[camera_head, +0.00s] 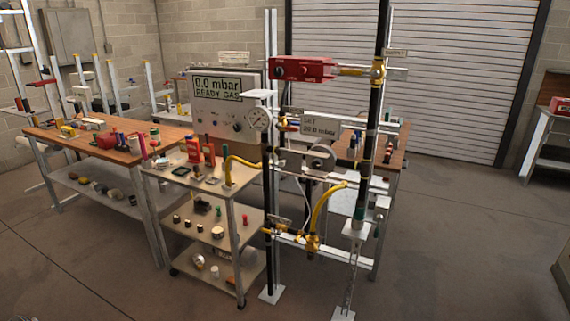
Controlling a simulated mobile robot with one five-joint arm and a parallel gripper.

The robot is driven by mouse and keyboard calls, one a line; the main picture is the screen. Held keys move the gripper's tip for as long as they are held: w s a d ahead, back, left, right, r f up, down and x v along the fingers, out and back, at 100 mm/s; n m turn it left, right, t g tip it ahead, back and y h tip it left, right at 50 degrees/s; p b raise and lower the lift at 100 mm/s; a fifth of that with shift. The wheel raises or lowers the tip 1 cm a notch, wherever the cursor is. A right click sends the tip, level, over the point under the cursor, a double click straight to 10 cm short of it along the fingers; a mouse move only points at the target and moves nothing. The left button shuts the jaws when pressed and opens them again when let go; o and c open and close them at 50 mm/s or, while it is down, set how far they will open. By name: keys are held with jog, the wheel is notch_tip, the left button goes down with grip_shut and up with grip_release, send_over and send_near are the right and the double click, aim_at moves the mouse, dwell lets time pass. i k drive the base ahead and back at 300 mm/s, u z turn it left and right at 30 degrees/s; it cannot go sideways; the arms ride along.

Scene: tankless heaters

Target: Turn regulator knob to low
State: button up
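A grey round regulator-like body (320,157) sits on the pipework in the middle of the rig, below a sign (320,122) that seems to read "SET" with a smaller mbar line. Which part is the regulator knob, and its setting, I cannot tell. A red box (300,69) with small dark knobs is mounted higher on the rig. A round dial gauge (259,119) stands left of the regulator. A display (218,88) reads "0.0 mbar READY GAS". My gripper is not in view.
A metal cart (206,241) with small parts stands left of the rig. A wood-topped bench (75,142) is further left. A yellow hose (326,206) curves low on the rig. The floor (455,235) to the right and in front is clear.

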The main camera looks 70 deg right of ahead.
aim_at(318, 163)
jog(key=z, duration=0.3)
jog(key=i, duration=0.95)
jog(key=z, duration=0.8)
jog(key=k, duration=0.85)
jog(key=z, duration=0.1)
jog(key=i, duration=1)
jog(key=z, duration=0.2)
